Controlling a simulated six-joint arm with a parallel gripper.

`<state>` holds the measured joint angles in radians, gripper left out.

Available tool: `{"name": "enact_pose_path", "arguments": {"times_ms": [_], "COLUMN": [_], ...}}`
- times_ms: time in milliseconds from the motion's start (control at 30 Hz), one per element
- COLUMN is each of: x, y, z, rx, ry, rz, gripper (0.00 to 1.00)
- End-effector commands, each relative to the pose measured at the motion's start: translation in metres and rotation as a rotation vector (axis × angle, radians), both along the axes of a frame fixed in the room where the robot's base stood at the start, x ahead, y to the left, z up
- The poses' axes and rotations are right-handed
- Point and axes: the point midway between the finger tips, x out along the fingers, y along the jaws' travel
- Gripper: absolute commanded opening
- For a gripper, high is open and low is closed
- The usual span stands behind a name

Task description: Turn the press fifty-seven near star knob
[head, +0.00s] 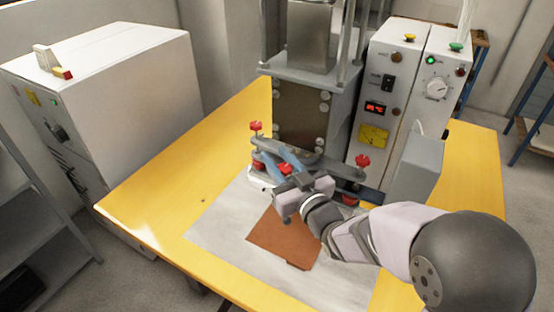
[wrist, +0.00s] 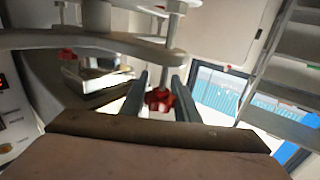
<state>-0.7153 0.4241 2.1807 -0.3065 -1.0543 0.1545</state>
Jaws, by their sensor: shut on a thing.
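The press (head: 312,112) stands at the back of the table with several red star knobs on its grey lower frame. My gripper (head: 290,178) is low at the front of this frame, shut on the near red star knob (head: 286,168). The wrist view shows this knob (wrist: 158,98) between my two fingers (wrist: 160,95), at the end of a metal rod under a grey bar. Other red knobs sit at the frame's left (head: 256,126) and right (head: 363,161). The exact finger contact is too small to tell.
A brown sheet (head: 275,240) lies on a pale mat (head: 220,235) on the yellow table (head: 150,190), below my gripper. White control boxes (head: 390,80) stand right of the press. A large white cabinet (head: 120,80) is at left. The table's left part is clear.

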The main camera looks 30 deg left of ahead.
Motion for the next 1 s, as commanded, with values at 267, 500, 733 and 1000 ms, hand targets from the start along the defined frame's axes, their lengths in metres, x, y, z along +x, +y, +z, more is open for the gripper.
{"name": "enact_pose_path", "arguments": {"times_ms": [267,500,733,1000], "x": [0.000,-0.002,-0.015,-0.033], "y": [0.000,-0.004,-0.024,-0.052], "z": [0.001,0.000,-0.001,0.000], "rx": [0.002,0.001,0.003,0.003], "ry": [0.000,0.000,-0.001,-0.002], "rz": [0.001,0.001,-0.001,-0.001], "gripper": [0.46,0.46,0.46,0.46]}}
